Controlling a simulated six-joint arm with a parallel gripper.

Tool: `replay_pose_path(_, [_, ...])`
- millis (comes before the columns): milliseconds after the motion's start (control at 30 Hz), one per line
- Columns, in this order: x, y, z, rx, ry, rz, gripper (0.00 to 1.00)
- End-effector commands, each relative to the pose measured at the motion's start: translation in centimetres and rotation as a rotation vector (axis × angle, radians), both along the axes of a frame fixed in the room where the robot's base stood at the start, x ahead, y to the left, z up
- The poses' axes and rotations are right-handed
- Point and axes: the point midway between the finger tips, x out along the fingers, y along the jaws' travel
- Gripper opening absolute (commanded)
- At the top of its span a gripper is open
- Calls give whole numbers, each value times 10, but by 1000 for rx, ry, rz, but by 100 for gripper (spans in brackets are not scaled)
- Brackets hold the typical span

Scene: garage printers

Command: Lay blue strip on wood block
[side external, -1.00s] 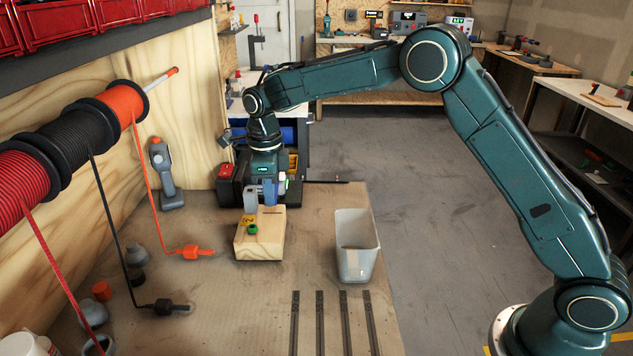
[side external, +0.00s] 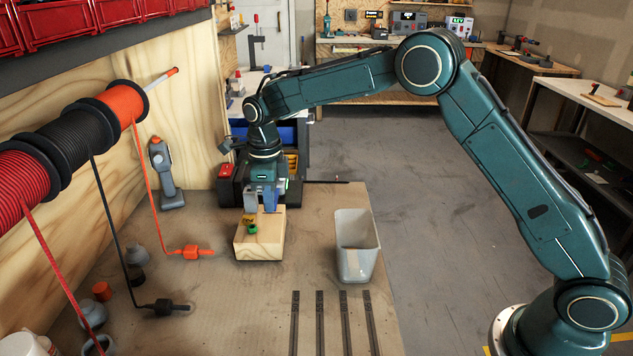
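The wood block (side external: 259,245) is pale and lies on the brown workbench. My gripper (side external: 263,203) points down over its far end, with its grey fingers close to the block's top. A small blue piece (side external: 270,200), which looks like the blue strip, is between the fingers and just above or touching the block. The fingers partly hide it, so its full length and its contact with the block cannot be told.
A grey bin (side external: 357,258) stands right of the block. Dark rails (side external: 344,322) lie at the bench's near edge. Orange (side external: 192,252) and black (side external: 163,307) cable ends lie at left, below the spools (side external: 68,137). A grey tool (side external: 166,178) stands by the wood wall.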

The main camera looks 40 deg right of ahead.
Motion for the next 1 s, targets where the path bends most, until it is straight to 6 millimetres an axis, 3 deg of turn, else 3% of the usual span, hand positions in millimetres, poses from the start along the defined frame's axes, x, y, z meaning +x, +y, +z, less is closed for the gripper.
replay_pose_path(1000, [0, 0, -57, 0, 0, 0, 0])
